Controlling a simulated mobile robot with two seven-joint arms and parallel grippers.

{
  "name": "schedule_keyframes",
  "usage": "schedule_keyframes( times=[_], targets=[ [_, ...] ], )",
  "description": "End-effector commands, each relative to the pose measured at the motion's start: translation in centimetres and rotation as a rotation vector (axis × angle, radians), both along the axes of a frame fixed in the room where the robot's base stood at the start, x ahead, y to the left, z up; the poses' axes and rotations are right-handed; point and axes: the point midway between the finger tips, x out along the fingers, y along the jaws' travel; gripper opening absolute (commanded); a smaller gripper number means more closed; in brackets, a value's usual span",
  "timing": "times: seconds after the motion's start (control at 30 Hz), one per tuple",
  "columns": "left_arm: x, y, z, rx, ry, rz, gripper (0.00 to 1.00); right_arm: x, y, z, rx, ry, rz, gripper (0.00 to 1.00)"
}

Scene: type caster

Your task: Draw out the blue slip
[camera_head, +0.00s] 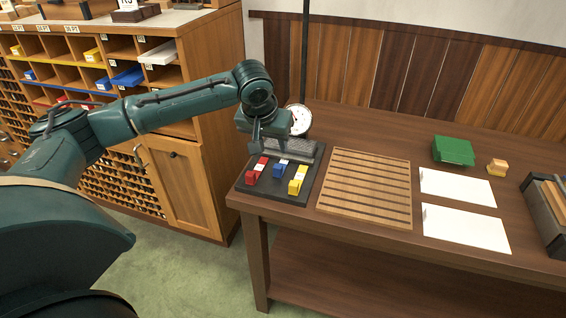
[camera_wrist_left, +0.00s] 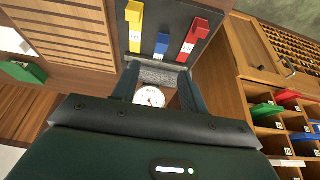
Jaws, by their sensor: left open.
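The blue slip (camera_head: 279,170) is a small blue piece with a white label, on a black board (camera_head: 252,190) between a red slip (camera_head: 251,177) and a yellow slip (camera_head: 294,187). In the left wrist view the blue slip (camera_wrist_left: 162,43) lies above the fingers, between the yellow slip (camera_wrist_left: 136,22) and the red slip (camera_wrist_left: 195,35). A grey textured block (camera_head: 300,152) stands along the board's back. My left gripper (camera_head: 268,137) is open and empty, above and behind the slips, near the block; exact contact is unclear. My right gripper is out of view.
A round white dial (camera_head: 298,120) stands behind the block. Right of the board lie a slatted wooden rack (camera_head: 365,187), two white sheets (camera_head: 456,187), a green box (camera_head: 453,150) and a small wooden block (camera_head: 497,167). A pigeonhole cabinet (camera_head: 190,190) stands at left.

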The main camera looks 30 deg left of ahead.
Motion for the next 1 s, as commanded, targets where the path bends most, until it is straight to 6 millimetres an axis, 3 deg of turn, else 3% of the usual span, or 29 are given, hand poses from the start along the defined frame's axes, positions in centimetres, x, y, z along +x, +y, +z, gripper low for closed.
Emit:
schedule_keyframes(
  times=[0.17, 0.7, 1.0],
  targets=[
    [0.2, 0.7, -0.2, 0.002, 0.008, 0.024, 0.44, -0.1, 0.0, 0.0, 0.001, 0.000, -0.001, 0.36],
    [4.0, 1.5, -9.6, 0.003, 0.005, 0.021, 0.44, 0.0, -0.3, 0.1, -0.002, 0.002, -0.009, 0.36],
    [4.8, 1.6, -11.6, 0.003, 0.003, 0.019, 0.44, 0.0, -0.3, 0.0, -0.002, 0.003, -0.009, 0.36]
  ],
)
